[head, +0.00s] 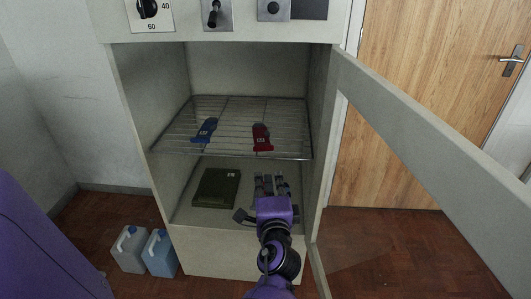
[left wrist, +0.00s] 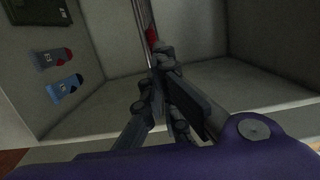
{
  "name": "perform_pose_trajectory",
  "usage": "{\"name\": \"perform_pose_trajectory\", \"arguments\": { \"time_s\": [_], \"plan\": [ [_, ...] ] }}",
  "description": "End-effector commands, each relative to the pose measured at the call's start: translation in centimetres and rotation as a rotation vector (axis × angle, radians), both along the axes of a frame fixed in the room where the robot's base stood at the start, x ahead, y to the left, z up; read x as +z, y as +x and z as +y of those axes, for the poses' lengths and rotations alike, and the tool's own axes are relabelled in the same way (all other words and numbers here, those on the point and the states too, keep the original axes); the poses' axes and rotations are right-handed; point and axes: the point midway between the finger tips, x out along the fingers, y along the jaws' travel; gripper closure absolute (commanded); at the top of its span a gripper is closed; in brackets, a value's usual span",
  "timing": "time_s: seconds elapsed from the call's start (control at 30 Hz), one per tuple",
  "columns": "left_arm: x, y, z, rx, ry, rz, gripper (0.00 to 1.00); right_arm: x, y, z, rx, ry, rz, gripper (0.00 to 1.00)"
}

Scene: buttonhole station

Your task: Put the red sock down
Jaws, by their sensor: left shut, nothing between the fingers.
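The red sock (head: 262,137) lies flat on the wire rack (head: 182,135) inside the open cabinet, right of a blue sock (head: 204,130). My left gripper (head: 269,181) is in the cabinet's lower part, below the rack's front edge and below the red sock, apart from it. It is shut and empty. In the left wrist view its fingers (left wrist: 160,62) are together, with a narrow red patch just beyond them that I cannot identify for certain. My right gripper is not in view.
A dark green box (head: 216,188) lies on the cabinet floor, left of my gripper. The open cabinet door (head: 430,130) bounds the right side. Two jugs (head: 145,252) stand on the floor at lower left. Bare rack shows around the socks.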

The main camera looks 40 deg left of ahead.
Motion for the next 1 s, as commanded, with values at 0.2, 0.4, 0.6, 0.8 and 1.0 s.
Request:
{"name": "perform_pose_trajectory", "arguments": {
  "time_s": [0.2, 0.4, 0.6, 0.8, 1.0],
  "plan": [
    [0.4, 3.2, 2.8, 0.001, 0.002, -0.004, 1.00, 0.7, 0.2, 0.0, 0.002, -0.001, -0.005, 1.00],
    [0.2, 6.5, 5.7, 0.001, 0.000, -0.003, 1.00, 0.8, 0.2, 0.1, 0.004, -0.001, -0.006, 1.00],
    [0.1, 8.8, 7.7, 0.001, -0.002, -0.003, 1.00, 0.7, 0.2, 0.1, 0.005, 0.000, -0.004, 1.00],
    [0.1, 9.7, 8.6, 0.001, -0.002, -0.002, 1.00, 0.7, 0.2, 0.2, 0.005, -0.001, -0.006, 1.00],
    [0.1, 9.8, 8.7, 0.001, -0.002, -0.002, 1.00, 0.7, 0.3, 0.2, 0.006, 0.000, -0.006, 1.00]
  ]
}}
